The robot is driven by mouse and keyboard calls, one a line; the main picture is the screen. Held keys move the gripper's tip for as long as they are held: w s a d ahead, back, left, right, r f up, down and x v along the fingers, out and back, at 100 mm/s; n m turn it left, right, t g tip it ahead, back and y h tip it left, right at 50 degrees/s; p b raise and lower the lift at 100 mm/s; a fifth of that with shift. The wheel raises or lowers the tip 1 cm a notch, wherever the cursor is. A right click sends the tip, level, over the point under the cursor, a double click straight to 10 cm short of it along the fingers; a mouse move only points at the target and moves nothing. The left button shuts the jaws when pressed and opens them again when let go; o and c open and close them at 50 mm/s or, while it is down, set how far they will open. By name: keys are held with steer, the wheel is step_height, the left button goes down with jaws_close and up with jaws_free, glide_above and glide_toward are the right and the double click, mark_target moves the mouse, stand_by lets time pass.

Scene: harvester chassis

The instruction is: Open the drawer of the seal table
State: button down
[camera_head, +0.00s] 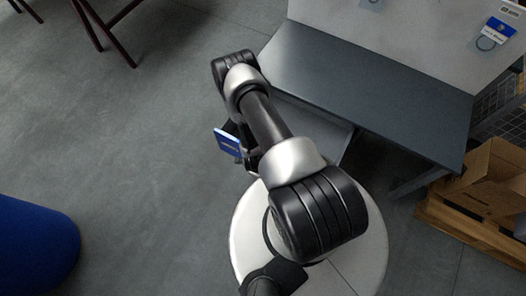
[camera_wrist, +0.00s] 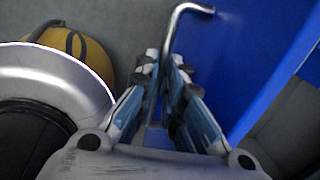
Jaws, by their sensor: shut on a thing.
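The seal table (camera_head: 375,82) has a dark grey top and stands at the upper right of the head view. Its drawer has a blue front (camera_head: 227,143), partly hidden behind my arm. A grey drawer surface (camera_head: 325,128) shows out past the table's front edge, so the drawer appears pulled out. In the wrist view, the blue front (camera_wrist: 235,55) fills the upper right and carries a bent metal bar handle (camera_wrist: 187,9). My gripper (camera_wrist: 170,75) is shut on the handle, with a finger on each side of it. In the head view, my arm mostly hides the gripper.
Cardboard boxes (camera_head: 493,182) sit on a wooden pallet (camera_head: 468,230) right of the table. A blue rounded object (camera_head: 35,250) stands at the lower left. Dark red legs (camera_head: 90,28) stand at the upper left. The floor left of my arm is clear. A yellow object (camera_wrist: 75,42) shows in the wrist view.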

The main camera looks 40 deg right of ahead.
steer(key=shift+a, duration=0.15)
steer(key=c, duration=1.7)
jaws_free()
steer(key=r, duration=0.4)
steer(key=a+r, duration=0.1)
steer(key=r, duration=0.3)
steer(key=s+a+r, duration=0.1)
steer(key=r, duration=0.2)
steer(key=shift+r, duration=0.4)
